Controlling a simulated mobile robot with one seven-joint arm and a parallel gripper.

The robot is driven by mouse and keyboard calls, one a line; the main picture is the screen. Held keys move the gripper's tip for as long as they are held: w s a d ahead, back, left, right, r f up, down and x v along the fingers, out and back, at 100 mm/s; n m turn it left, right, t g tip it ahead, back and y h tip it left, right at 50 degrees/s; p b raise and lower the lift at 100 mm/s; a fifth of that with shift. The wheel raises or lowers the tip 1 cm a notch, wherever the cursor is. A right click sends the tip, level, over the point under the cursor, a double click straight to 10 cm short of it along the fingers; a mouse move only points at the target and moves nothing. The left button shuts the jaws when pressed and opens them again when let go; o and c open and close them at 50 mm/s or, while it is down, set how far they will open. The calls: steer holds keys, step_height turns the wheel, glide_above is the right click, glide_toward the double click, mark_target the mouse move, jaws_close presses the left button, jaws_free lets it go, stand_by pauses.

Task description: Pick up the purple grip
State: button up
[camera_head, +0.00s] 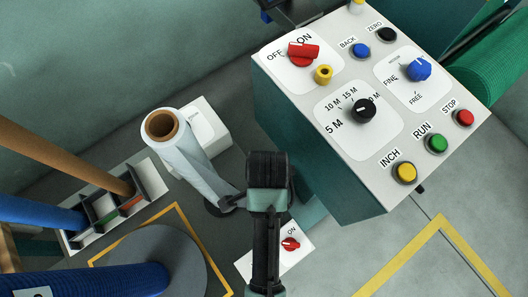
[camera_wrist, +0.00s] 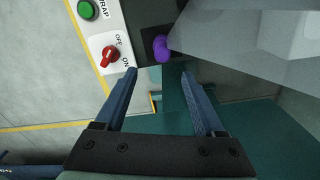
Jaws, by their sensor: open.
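The purple grip (camera_wrist: 161,48) is a small rounded purple piece in the wrist view. It sits on a dark surface at the edge of the white panel, partly beside a grey body to its right. My gripper (camera_wrist: 160,73) is open, with its two blue fingers apart and nothing between them. The grip lies just beyond the fingertips, roughly centred between them. I cannot tell how far the tips are from it in depth. In the head view the purple grip does not show; my arm (camera_head: 266,225) fills the area near the white film roll.
A white panel with a red ON/OFF knob (camera_wrist: 110,55) and a green button (camera_wrist: 87,10) lies left of the fingers. The large control box (camera_head: 345,120) stands right of my arm. A film roll (camera_head: 180,150) stands to its left, with a divided rack (camera_head: 150,178) beyond.

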steer(key=f, duration=0.6)
steer(key=shift+s+b, duration=0.2)
steer(key=shift+b, duration=0.2)
steer(key=shift+w+a+f+b, duration=0.15)
steer(key=shift+f+b, duration=0.05)
steer(key=shift+f, duration=1.2)
steer(key=shift+w+a+f+b, duration=0.1)
steer(key=shift+a+f+b, duration=0.1)
steer(key=shift+f, duration=1.2)
jaws_close()
